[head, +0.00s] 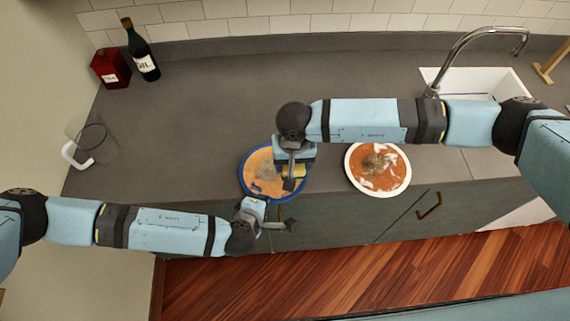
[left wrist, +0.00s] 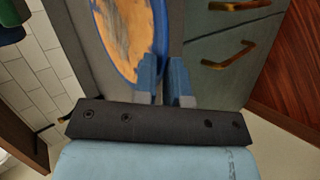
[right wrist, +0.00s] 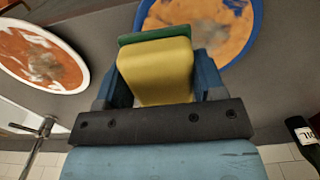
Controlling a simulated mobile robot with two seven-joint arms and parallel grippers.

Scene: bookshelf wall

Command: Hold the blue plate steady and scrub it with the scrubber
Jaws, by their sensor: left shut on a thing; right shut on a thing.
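The blue plate (head: 252,184) lies at the counter's front edge in the head view, its face smeared orange with a grey patch. It also shows in the left wrist view (left wrist: 125,30) and the right wrist view (right wrist: 228,45). My left gripper (left wrist: 165,75) is shut on the plate's rim at its front side. My right gripper (right wrist: 160,78) is shut on the scrubber (right wrist: 155,72), a yellow block with a green layer, over the plate. I cannot tell whether the green side touches the plate. My right gripper hides part of the plate in the head view.
A white plate (head: 352,176) with orange and grey smears lies to the right. A sink (head: 484,84) with a tap (head: 462,45) is at the back right. The middle counter is clear.

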